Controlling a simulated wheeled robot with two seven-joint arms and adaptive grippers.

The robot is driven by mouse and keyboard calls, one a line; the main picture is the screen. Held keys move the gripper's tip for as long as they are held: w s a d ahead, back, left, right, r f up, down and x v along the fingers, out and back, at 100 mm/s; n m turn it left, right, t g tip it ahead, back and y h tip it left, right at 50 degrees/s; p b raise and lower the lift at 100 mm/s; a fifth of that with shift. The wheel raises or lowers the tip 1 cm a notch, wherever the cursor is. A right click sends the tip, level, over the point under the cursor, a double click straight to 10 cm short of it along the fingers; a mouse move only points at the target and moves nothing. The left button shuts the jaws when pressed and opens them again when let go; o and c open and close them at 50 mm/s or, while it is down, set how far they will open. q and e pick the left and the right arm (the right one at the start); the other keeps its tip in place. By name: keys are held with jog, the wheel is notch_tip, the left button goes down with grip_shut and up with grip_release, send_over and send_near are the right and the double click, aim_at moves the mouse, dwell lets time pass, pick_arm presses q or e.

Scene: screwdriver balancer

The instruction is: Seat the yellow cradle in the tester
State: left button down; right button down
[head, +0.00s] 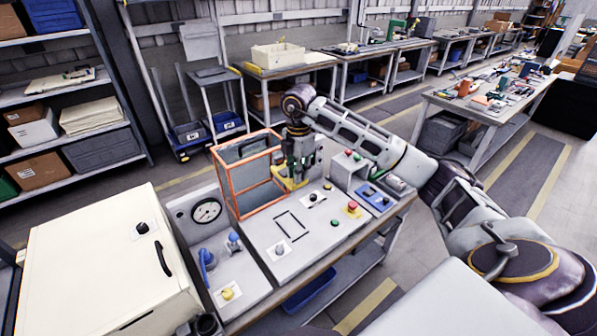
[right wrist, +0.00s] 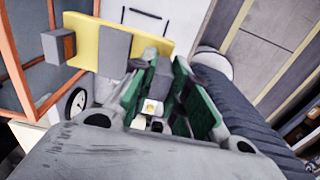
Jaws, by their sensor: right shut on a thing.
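The yellow cradle (head: 291,183) is held low in my right gripper (head: 300,163), beside the orange-framed guard of the tester. In the right wrist view the cradle (right wrist: 88,42) is a yellow plate with grey blocks on it, just beyond the green finger pads of my right gripper (right wrist: 158,88). The gripper is shut on a grey part of the cradle. The tester's light grey top panel (head: 262,236) carries a black rectangular outline (head: 291,226), in front of the cradle. I cannot tell whether the cradle touches the panel. My left gripper is not in view.
The orange frame (head: 217,172) stands close to the left of the cradle. A red button (head: 352,206), knobs and a blue switch box (head: 376,198) sit to the right. A dial gauge (head: 207,211) and a cream cabinet (head: 100,265) are at left.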

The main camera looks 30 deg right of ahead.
aim_at(299, 186)
jog(key=shift+f, duration=0.1)
jog(key=shift+d+f, duration=0.1)
jog(key=shift+f, duration=2.85)
jog(key=shift+f+b, duration=5.25)
jog(key=shift+f, duration=4)
